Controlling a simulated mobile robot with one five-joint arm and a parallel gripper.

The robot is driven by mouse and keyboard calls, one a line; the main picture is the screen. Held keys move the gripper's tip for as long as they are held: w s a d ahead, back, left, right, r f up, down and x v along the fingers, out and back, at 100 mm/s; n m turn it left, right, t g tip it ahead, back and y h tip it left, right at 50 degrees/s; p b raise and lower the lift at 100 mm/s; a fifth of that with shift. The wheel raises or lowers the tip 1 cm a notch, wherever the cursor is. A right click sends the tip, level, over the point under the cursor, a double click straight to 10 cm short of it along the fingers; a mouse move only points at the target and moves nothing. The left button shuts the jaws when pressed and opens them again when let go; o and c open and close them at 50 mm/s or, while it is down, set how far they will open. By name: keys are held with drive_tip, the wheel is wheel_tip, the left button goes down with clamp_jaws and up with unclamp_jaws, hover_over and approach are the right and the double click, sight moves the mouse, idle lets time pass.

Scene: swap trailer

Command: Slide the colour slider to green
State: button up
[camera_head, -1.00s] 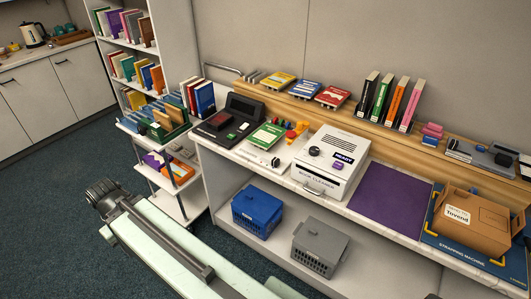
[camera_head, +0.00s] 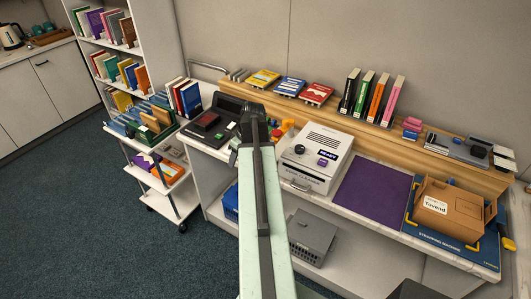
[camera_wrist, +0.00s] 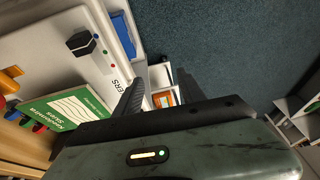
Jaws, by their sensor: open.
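The colour slider is on a white panel (camera_wrist: 112,28) at the upper left of the wrist view. Its dark knob (camera_wrist: 81,42) stands beside a row of small coloured dots; which dot it lines up with is hard to tell. My gripper (camera_wrist: 160,76) is open and empty, with its two dark fingers to the right of the panel, apart from the knob. In the head view my gripper (camera_head: 254,112) is over the counter in front of the slider panel, which my arm hides for the most part.
A green book (camera_wrist: 68,115) and red and yellow pieces (camera_wrist: 10,85) lie close to the panel. The white cleaner machine (camera_head: 316,158) stands right of my arm, with a purple mat (camera_head: 372,195) beyond. The dark terminal (camera_head: 212,125) is to the left.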

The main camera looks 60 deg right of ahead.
drive_tip(key=s+d+r+t, duration=0.1)
drive_tip(key=s+d+r, duration=0.1)
drive_tip(key=s+d, duration=0.75)
drive_tip(key=shift+h, duration=0.4)
drive_tip(key=b+x, duration=0.4)
drive_tip(key=x, duration=0.1)
drive_tip(key=b+x, duration=0.2)
drive_tip(key=shift+d+f, duration=0.2)
drive_tip(key=shift+d, duration=0.15)
drive_tip(key=shift+w+f+b, duration=0.25)
drive_tip(key=shift+f+b, duration=0.1)
drive_tip(key=shift+b, duration=0.05)
drive_tip(key=shift+r, duration=0.1)
clamp_jaws()
